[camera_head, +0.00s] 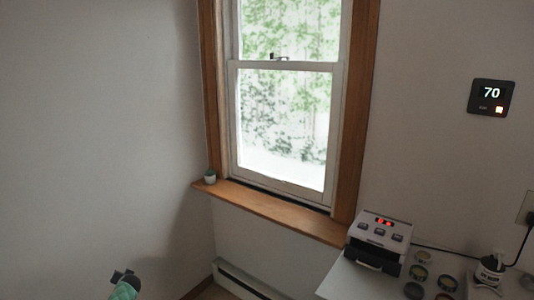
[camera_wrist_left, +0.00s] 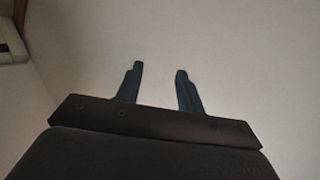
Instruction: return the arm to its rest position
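My left gripper (camera_wrist_left: 159,70) shows in the left wrist view with its two dark fingers apart and nothing between them. A plain pale wall lies behind the fingers. In the head view, a teal and dark piece at the bottom left edge appears to be part of my left arm; its fingers cannot be made out there. It is clear of the wall and window and touches nothing that I can see. My right arm and right gripper are in neither view.
A white table (camera_head: 345,283) at the lower right bears a device with red digits (camera_head: 379,237), several small round containers and a dispenser bottle (camera_head: 489,270). A wooden window sill (camera_head: 275,210) holds a small plant pot (camera_head: 210,177). A baseboard heater (camera_head: 240,281) runs below. The left side is clear.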

